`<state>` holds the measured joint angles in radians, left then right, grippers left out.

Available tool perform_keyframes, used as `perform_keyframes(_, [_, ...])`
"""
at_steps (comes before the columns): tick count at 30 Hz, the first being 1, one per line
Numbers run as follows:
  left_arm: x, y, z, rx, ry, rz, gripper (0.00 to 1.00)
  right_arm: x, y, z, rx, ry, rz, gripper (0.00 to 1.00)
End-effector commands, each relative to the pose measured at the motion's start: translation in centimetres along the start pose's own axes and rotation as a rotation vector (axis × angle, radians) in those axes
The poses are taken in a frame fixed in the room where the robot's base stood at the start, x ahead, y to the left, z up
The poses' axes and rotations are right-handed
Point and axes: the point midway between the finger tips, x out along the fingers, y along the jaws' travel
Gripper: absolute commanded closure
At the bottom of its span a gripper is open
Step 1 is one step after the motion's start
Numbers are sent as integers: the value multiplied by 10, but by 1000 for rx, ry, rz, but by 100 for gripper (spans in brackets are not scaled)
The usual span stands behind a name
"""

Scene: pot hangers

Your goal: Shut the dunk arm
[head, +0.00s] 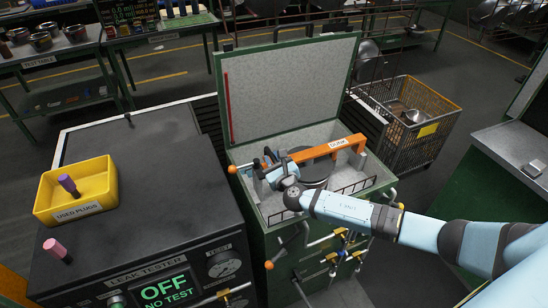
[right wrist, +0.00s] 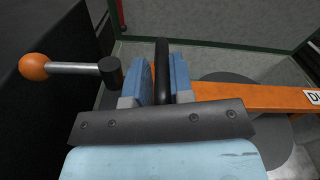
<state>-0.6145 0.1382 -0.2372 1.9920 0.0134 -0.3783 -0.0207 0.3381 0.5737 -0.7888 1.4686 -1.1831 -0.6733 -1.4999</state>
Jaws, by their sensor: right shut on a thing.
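The dunk arm (head: 325,149) is an orange bar labelled DUNK, lying across the open top of the green tank (head: 262,228). A dark round plate sits beneath it. My right gripper (head: 273,167) is at the bar's left end. In the right wrist view its blue fingers (right wrist: 163,85) are shut on an upright black handle (right wrist: 162,60), with the orange bar (right wrist: 250,95) running off to the right. How the handle joins the bar is hidden by the gripper. My left gripper is not in view.
A lever with an orange ball (right wrist: 33,66) sticks out left of the gripper. The tank's lid (head: 285,90) stands open behind. The black leak tester (head: 150,190), with a yellow plug bin (head: 78,212), is at left. A wire basket (head: 410,115) stands at right.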

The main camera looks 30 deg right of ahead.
Motion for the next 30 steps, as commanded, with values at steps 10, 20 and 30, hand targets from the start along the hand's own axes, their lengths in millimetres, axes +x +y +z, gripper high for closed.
perform_keyframes(10, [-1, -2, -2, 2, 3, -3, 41, 0, 3, 4, 2, -6, 6, 100])
perform_keyframes(20, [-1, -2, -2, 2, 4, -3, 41, 0, 4, 6, 3, -9, 8, 100])
perform_keyframes(30, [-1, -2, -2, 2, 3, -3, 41, 0, 5, 7, 4, -11, 9, 72])
